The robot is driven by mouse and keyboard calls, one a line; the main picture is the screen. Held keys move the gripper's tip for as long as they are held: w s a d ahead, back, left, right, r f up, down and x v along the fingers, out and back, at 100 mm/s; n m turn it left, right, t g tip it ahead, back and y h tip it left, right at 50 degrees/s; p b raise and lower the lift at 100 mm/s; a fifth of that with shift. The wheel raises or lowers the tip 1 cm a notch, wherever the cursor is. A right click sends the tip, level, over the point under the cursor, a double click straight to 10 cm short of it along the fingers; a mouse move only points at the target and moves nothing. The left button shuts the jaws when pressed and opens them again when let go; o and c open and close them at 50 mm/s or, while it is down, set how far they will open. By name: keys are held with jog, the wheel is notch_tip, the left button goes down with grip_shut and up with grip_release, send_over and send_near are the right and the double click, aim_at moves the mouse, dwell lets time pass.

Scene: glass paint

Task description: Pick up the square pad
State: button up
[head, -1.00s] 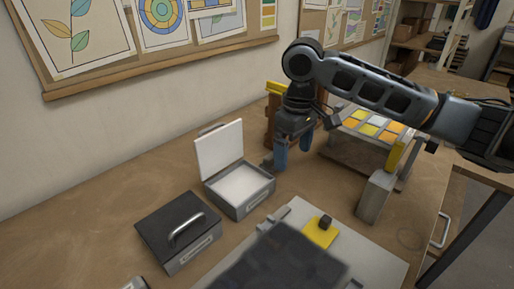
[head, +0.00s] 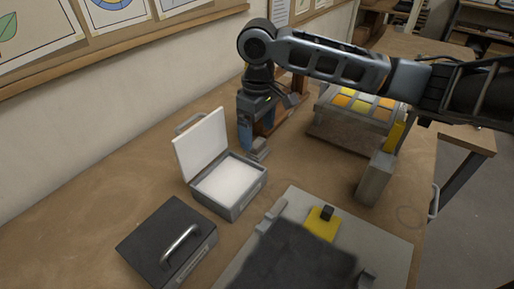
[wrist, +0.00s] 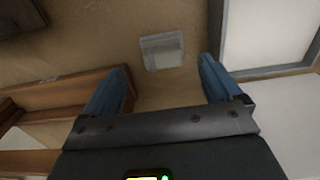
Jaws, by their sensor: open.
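A small grey square piece, which looks like the square pad (head: 257,147), lies on the wooden table just right of the open white-lined box. In the wrist view the pad (wrist: 162,51) is pale grey with a lighter band along its top, flat on the table. My gripper (head: 259,134) points down above it with blue fingers. In the wrist view my gripper (wrist: 164,74) is open and empty, with the pad ahead of and between the fingertips, apart from both.
The open box (head: 237,203) stands close on the left, a black lidded case (head: 150,232) in front of it. A wooden stand (head: 290,92) is behind my gripper. A paint palette rack (head: 345,130) and grey block (head: 374,180) are right; a board with dark cloth (head: 300,260) lies in front.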

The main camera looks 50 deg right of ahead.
aim_at(258, 142)
jog(key=shift+s+a+f+p, duration=0.1)
jog(key=shift+f+p, duration=0.05)
jog(key=shift+f, duration=1)
jog(key=shift+s+a+f+p, duration=0.1)
jog(key=shift+f+p, duration=0.05)
jog(key=shift+f, duration=0.95)
jog(key=c, duration=1.1)
jog(key=shift+c, duration=0.2)
notch_tip(258, 142, up, 18)
jog(key=b, duration=0.1)
